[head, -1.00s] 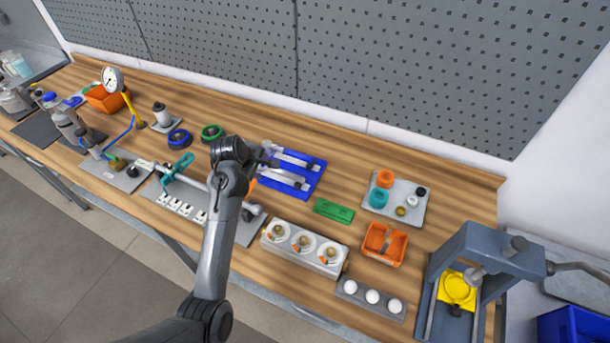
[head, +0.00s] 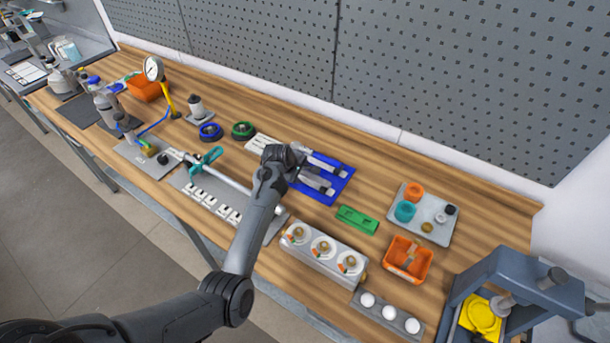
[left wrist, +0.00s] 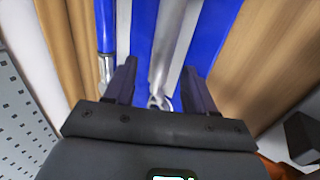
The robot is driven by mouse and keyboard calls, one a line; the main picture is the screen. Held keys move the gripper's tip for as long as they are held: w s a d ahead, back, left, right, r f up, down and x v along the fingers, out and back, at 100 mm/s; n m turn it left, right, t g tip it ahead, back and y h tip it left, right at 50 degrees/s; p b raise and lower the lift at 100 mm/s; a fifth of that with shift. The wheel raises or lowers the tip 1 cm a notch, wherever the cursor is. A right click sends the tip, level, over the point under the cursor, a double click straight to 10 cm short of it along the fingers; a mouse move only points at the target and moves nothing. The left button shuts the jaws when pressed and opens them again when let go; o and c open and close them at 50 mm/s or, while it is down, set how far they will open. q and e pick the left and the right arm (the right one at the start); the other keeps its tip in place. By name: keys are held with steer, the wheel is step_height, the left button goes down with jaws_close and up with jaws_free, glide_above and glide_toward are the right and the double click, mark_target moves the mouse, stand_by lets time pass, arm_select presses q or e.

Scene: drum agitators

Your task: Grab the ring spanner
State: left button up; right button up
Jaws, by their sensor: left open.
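The ring spanner (left wrist: 165,55) is a long silver tool with a ring end. In the left wrist view it lies lengthwise on the blue and grey-striped mat (left wrist: 141,40), between my dark fingers. My left gripper (left wrist: 160,80) is open around the spanner, with a gap on both sides. In the head view my left gripper (head: 322,175) is over the blue mat (head: 335,191), and the arm hides part of the mat. I cannot make out the spanner clearly there. My right gripper is not in view.
A blue-handled tool (left wrist: 104,30) lies left of the spanner in the left wrist view. In the head view a green block (head: 357,219), an orange bin (head: 408,259) and a grey gauge block (head: 323,250) stand nearby. Bare wood lies behind the mat.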

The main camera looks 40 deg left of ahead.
arm_select(q)
steer(key=shift+w+f, duration=0.35)
steer(key=shift+f, duration=0.1)
steer(key=shift+c, duration=0.3)
jaws_close()
steer(key=shift+r, duration=0.1)
